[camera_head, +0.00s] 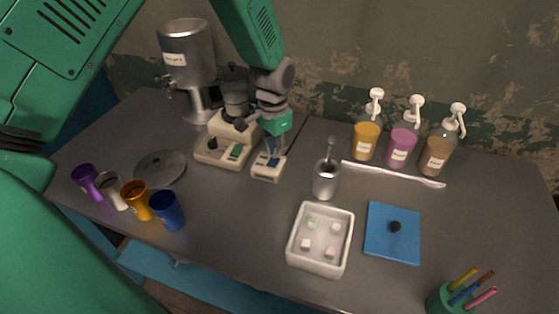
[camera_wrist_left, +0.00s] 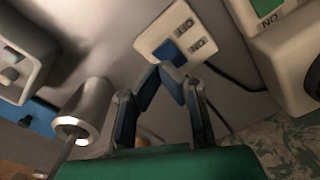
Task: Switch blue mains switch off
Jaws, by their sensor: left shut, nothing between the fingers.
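The mains switch box (camera_head: 267,173) is cream and lies on the table in front of the blender. Its blue switch (camera_wrist_left: 168,52) shows in the left wrist view, beside two small labelled plates. My left gripper (camera_head: 272,157) comes down from above, over the box's far end. In the left wrist view the left gripper (camera_wrist_left: 170,72) has its fingertips together, with nothing between them. The tips overlap the box's edge close to the blue switch; I cannot tell whether they touch it. My right gripper is in neither view.
The blender base (camera_head: 213,158), with a green switch, stands just left of the box. A metal cup (camera_head: 326,184) stands to its right, near a white tray (camera_head: 292,250). Several coloured cups, including a blue cup (camera_head: 168,211), stand at the left.

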